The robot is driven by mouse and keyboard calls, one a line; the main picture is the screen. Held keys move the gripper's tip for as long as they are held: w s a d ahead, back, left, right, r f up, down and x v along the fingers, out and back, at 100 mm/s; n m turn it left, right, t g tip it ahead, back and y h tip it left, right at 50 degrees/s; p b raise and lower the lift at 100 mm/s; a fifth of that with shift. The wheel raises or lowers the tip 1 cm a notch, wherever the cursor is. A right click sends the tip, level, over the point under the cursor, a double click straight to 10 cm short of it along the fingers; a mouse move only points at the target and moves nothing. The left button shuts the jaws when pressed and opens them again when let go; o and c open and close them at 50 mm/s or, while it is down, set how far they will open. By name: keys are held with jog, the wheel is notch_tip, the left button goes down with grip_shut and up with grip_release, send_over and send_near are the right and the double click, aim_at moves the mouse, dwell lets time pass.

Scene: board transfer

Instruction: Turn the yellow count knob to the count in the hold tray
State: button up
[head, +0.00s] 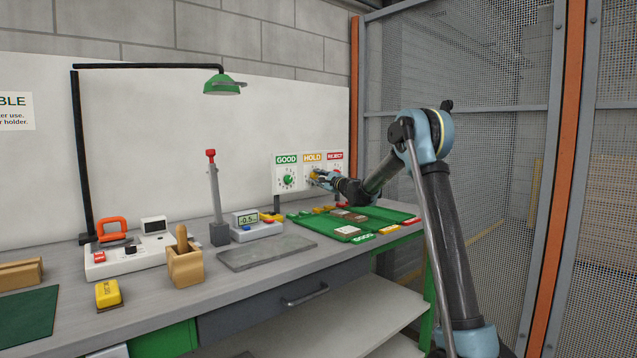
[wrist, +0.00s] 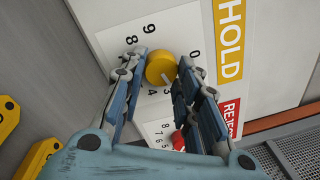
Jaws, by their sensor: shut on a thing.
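The yellow count knob (wrist: 161,68) sits on a white dial under the HOLD label (wrist: 229,38), with digits around it. My gripper (wrist: 164,82) is shut on the knob, with one blue finger on each side. In the head view my gripper (head: 319,176) reaches the HOLD dial from the right and mostly covers it. A pale mark shows low on the knob's face; I cannot tell exactly which digit it points at. I cannot surely count the boards in the hold tray.
The GOOD dial has a green knob (head: 288,180) to the left. A red knob (wrist: 178,140) sits on the REJECT dial, close to my right finger in the wrist view. A scale (head: 256,230) and a grey mat (head: 266,252) stand on the bench; a mesh fence (head: 500,150) is at right.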

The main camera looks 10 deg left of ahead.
jog(key=shift+s+n, duration=0.1)
jog(key=shift+n, duration=1.2)
jog(key=o, duration=1.1)
jog(key=shift+f, duration=0.1)
jog(key=shift+c, duration=0.2)
jog(key=v, duration=1.2)
